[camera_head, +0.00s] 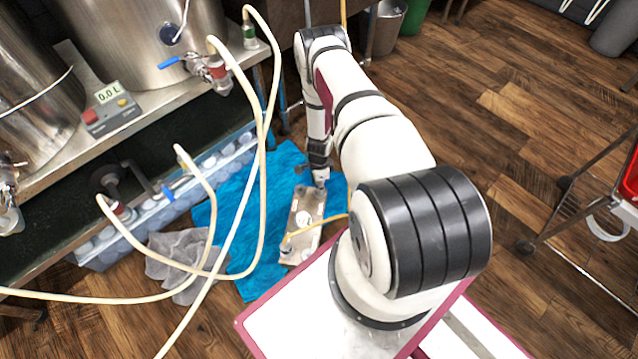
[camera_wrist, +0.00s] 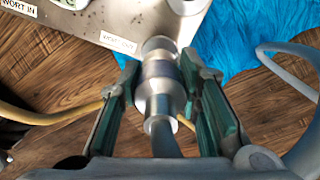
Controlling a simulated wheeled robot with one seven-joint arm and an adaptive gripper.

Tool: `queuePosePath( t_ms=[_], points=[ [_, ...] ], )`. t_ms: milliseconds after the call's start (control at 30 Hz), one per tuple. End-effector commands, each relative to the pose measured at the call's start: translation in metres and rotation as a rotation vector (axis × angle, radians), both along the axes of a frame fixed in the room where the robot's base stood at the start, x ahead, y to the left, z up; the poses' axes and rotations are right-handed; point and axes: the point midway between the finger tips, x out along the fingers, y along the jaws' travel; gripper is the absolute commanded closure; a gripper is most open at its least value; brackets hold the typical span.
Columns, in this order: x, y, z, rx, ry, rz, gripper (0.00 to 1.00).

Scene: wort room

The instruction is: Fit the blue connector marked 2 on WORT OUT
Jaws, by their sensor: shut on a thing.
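My gripper (camera_wrist: 160,88) is shut on a silvery-grey hose connector (camera_wrist: 160,85), its green-padded fingers on either side. A grey hose runs from the connector towards the camera. No blue colour or mark 2 shows on it. The connector's front end is at the edge of a pale metal unit (camera_wrist: 105,22), beside a blurred label that seems to read WORT OUT (camera_wrist: 118,43). A WORT IN label (camera_wrist: 18,8) is at the upper left. I cannot tell whether the connector is on a port. In the head view, my gripper (camera_head: 320,176) is at the far end of the metal unit (camera_head: 303,240).
The unit lies on a blue cloth (camera_head: 232,215) on the wooden floor. A grey cloth (camera_head: 180,255), a long tub (camera_head: 110,248) and looping pale hoses (camera_head: 262,180) are at the left. A red-topped cart (camera_head: 630,185) stands right. Open floor lies between.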

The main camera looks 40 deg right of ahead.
Motion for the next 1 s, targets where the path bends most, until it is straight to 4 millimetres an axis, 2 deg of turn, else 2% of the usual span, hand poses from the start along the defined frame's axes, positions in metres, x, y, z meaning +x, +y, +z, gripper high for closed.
queuePosePath(
  t_ms=[1000],
  points=[
    [0.0, 0.0, -0.017, 0.0, 0.0, 0.0, 1.0]
  ],
)
